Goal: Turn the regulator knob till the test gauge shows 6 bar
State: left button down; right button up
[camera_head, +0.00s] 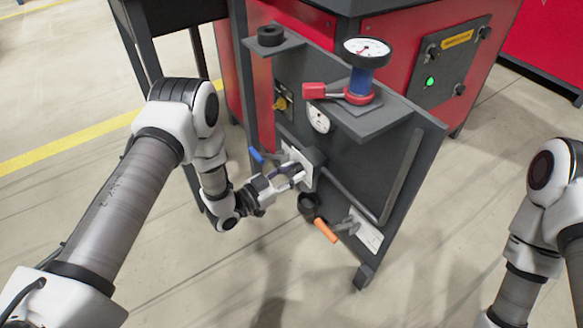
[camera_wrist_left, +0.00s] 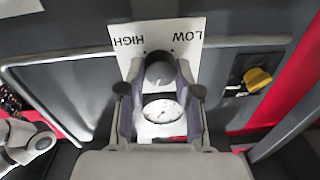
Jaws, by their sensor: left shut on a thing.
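The dark round regulator knob (camera_wrist_left: 158,74) sits in front of a white plate (camera_wrist_left: 130,42) marked HIGH and LOW. The fingers of my left gripper (camera_wrist_left: 160,75) are on both sides of the knob, shut on it. In the head view my left gripper (camera_head: 297,174) reaches the panel at the plate, and its fingers partly hide the knob. The test gauge (camera_head: 366,47), a white dial on a blue body, stands upright on the shelf; its reading is too small to tell. My right arm shows at the right edge, its gripper out of view.
A smaller gauge (camera_head: 318,119) is on the panel above the knob; it shows between my fingers (camera_wrist_left: 162,111). A blue lever (camera_head: 256,155), an orange handle (camera_head: 326,231), a yellow knob (camera_head: 279,104) and a red handle (camera_head: 314,90) are nearby.

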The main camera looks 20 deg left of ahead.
pick_arm(q)
jog(key=shift+m+p, duration=0.5)
jog(key=shift+m, duration=0.5)
jog(key=c, duration=0.8)
grip_release()
jog(key=v, duration=1.2)
jog(key=shift+f, duration=0.1)
